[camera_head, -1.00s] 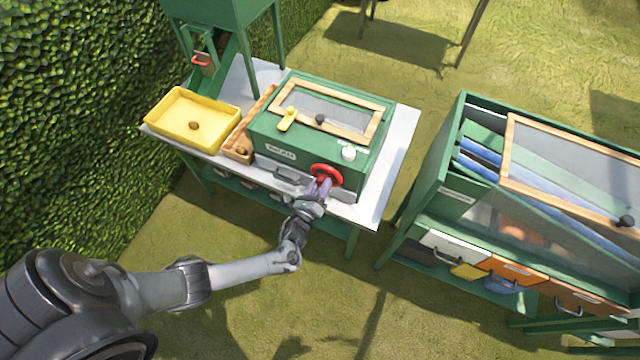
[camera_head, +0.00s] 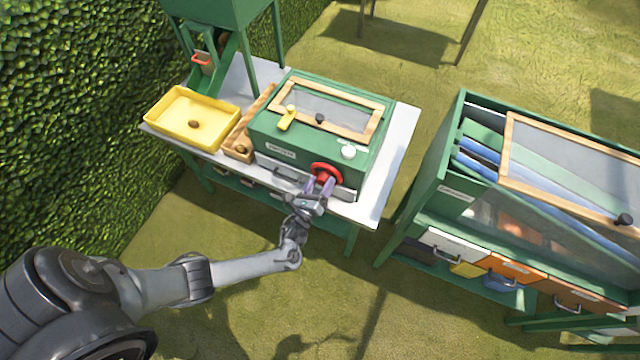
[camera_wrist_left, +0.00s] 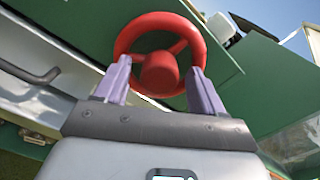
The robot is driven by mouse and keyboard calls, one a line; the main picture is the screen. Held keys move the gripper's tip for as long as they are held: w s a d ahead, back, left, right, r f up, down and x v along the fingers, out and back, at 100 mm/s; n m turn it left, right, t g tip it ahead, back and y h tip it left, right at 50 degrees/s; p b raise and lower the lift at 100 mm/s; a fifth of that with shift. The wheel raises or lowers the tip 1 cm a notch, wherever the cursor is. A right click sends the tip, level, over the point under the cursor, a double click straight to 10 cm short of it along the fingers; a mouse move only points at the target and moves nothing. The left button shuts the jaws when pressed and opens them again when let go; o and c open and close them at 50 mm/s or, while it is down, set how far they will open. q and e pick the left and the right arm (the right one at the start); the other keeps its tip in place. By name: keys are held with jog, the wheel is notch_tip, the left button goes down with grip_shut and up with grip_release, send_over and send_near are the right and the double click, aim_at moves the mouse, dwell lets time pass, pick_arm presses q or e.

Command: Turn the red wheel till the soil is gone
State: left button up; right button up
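The red wheel (camera_head: 326,171) is on the front of a green box (camera_head: 275,126) with a framed mesh window on top. My left gripper (camera_head: 319,184) is at the wheel's front, its two purple fingers apart. In the left wrist view the wheel (camera_wrist_left: 152,24) is close, with its thick hub between the fingertips (camera_wrist_left: 159,68). Narrow gaps seem to show beside the hub, so the gripper looks open around it. No soil can be made out through the mesh (camera_head: 335,111) in the head view. My right gripper is out of view.
A yellow tray (camera_head: 168,120) with a small brown object (camera_head: 194,124) stands left of the box, with a wooden tray (camera_head: 233,146) between. A drawer cabinet (camera_head: 443,202) stands at right.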

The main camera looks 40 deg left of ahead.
pick_arm(q)
jog(key=v, duration=1)
jog(key=shift+s+p, duration=0.4)
jog(key=shift+p, duration=0.05)
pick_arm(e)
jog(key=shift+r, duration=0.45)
pick_arm(q)
jog(key=shift+d, duration=0.1)
